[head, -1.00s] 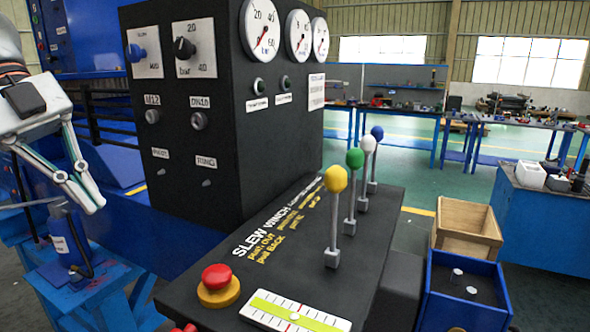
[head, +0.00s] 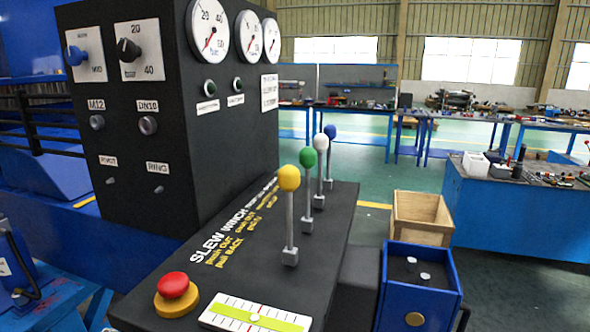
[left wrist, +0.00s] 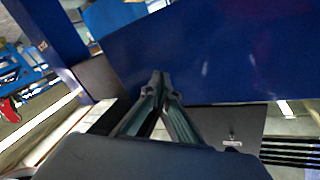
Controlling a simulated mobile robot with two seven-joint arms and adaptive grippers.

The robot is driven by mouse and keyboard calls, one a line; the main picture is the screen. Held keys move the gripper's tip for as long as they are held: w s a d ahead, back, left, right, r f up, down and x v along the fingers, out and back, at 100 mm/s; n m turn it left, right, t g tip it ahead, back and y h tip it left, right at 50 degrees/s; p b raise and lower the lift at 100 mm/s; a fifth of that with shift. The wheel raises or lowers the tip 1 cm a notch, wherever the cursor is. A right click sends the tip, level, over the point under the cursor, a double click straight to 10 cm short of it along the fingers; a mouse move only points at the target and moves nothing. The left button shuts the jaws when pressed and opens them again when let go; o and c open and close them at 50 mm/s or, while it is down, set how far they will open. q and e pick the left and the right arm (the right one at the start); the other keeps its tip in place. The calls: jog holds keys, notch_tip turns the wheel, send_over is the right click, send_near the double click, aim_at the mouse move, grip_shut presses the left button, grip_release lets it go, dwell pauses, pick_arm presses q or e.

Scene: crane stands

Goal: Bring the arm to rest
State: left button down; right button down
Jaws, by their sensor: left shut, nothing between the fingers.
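My left gripper (left wrist: 157,84) shows in the left wrist view with its fingers together and nothing between them. A blue panel (left wrist: 230,50) lies beyond its fingertips; I cannot tell the gap between them. Neither gripper is in the head view. The head view shows the black control console (head: 150,304) with several upright levers: yellow (head: 289,178), green (head: 308,158), white (head: 320,142) and blue (head: 330,132) knobs. A red mushroom button (head: 173,285) on a yellow base and a level gauge (head: 254,316) sit at its front.
A black gauge cabinet (head: 235,140) with dials and knobs stands behind the console. A blue bin (head: 421,288) and a wooden crate (head: 420,215) stand at the right. Workbenches (head: 500,200) line the back. Green floor is open between them.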

pick_arm(q)
jog(key=s+d+f+n+y, duration=0.3)
jog(key=f, duration=0.5)
jog(key=s+d+f+n+y, duration=0.3)
jog(key=f+n, duration=0.1)
jog(key=f, duration=0.5)
jog(key=s+d+f+n+g+y, duration=0.2)
jog(key=s+d+f+g, duration=0.1)
jog(key=s+d+f, duration=0.6)
jog(key=shift+d+f+n, duration=0.3)
jog(key=shift+d+f, duration=0.05)
jog(key=shift+d, duration=0.5)
jog(key=shift+s, duration=0.15)
